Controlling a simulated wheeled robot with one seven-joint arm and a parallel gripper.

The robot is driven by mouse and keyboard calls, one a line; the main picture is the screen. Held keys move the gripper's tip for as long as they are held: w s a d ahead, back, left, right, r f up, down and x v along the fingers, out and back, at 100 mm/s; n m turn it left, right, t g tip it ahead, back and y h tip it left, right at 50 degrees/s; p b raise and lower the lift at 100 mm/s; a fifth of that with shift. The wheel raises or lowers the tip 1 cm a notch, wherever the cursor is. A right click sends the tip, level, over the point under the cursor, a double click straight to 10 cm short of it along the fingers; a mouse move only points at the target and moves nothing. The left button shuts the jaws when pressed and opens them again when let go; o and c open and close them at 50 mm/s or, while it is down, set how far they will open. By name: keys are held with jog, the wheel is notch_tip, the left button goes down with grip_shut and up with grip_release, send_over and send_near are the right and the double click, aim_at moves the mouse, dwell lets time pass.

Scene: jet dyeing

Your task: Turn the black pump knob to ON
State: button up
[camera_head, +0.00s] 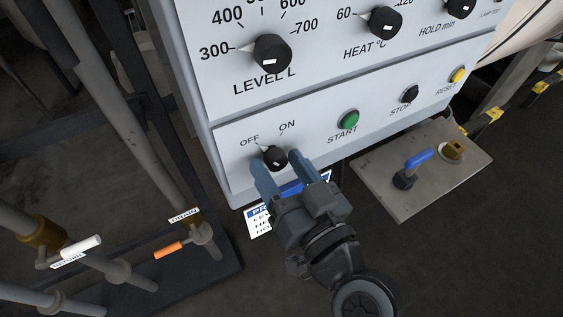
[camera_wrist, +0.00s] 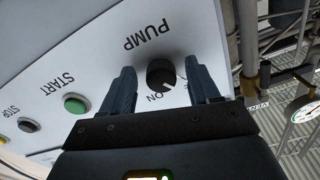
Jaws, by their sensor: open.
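The black pump knob (camera_head: 275,156) sits at the lower left of the grey control panel, under the OFF and ON labels. Its pointer in the head view faces up and left, toward OFF. My gripper (camera_head: 274,168) is open at the knob, one finger on its left and one on its right. In the wrist view the knob (camera_wrist: 161,74) shows between the two fingers of my gripper (camera_wrist: 158,82), with ON printed close by. I cannot tell whether either finger touches it.
The green START button (camera_head: 348,120), black STOP button (camera_head: 409,93) and yellow RESET button (camera_head: 457,75) lie to the right. The LEVEL knob (camera_head: 272,53) is above. A plate with a blue-handled valve (camera_head: 411,165) juts out at lower right. Pipes (camera_head: 120,110) stand left.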

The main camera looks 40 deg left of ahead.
jog(key=shift+a, duration=0.1)
jog(key=c, duration=1)
jog(key=shift+c, duration=0.2)
jog(key=shift+m, duration=0.3)
jog(key=m+p, duration=0.1)
jog(key=m, duration=0.5)
jog(key=shift+r, duration=0.1)
jog(key=m+p, duration=0.1)
jog(key=m, duration=0.2)
jog(key=shift+r+m, duration=0.1)
jog(key=shift+m, duration=0.3)
jog(key=shift+m+p, duration=0.85)
jog(key=shift+m, duration=1.05)
